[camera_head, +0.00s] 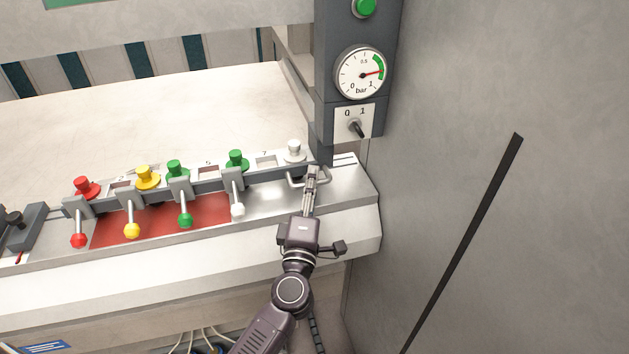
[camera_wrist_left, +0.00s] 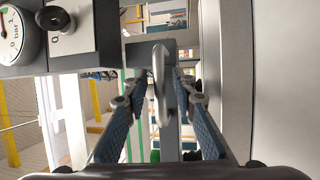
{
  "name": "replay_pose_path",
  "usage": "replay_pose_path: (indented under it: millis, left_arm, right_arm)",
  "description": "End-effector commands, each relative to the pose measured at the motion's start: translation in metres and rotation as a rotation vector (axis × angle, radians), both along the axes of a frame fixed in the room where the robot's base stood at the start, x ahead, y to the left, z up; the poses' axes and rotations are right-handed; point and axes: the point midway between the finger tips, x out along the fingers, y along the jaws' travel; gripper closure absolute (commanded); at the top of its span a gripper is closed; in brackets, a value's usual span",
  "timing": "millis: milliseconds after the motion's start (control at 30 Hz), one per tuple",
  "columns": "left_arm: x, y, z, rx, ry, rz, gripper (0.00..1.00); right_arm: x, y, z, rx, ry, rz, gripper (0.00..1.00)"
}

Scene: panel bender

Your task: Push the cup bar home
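The cup bar (camera_head: 208,186) is a dark bar along the machine bed, carrying suction cups with red, yellow, green and white tops. A metal loop handle (camera_head: 292,183) sits at its right end. In the left wrist view the handle (camera_wrist_left: 161,80) shows nearly edge-on, in front of the bar's grey end (camera_wrist_left: 143,56). My left gripper (camera_head: 312,172) is at the handle. Its fingers (camera_wrist_left: 158,88) stand on either side of the handle with gaps showing, so it looks open around it. My right gripper is not in view.
Clamp levers with red, yellow, green and white knobs (camera_head: 132,230) stand along the front of the bar. A dark post with a pressure gauge (camera_head: 360,74) and a 0/1 switch (camera_head: 356,128) rises behind my gripper. A grey wall (camera_head: 500,90) closes the right side.

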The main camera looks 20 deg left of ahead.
Motion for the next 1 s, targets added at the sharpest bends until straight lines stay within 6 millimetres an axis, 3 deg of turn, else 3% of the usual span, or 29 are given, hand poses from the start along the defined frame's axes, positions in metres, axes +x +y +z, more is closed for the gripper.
replay_pose_path:
  millis: [367, 800, 1000]
  left_arm:
    - [-0.006, -0.002, -0.001, 0.0, 0.001, -0.002, 0.73]
    - [-0.086, -0.017, -0.015, -0.001, 0.004, -0.002, 0.73]
    - [-0.11, -0.021, -0.018, 0.0, 0.002, -0.001, 0.73]
  right_arm:
    - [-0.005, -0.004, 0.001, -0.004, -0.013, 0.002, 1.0]
    - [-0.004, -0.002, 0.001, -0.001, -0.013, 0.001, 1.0]
    - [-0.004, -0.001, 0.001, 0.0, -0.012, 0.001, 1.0]
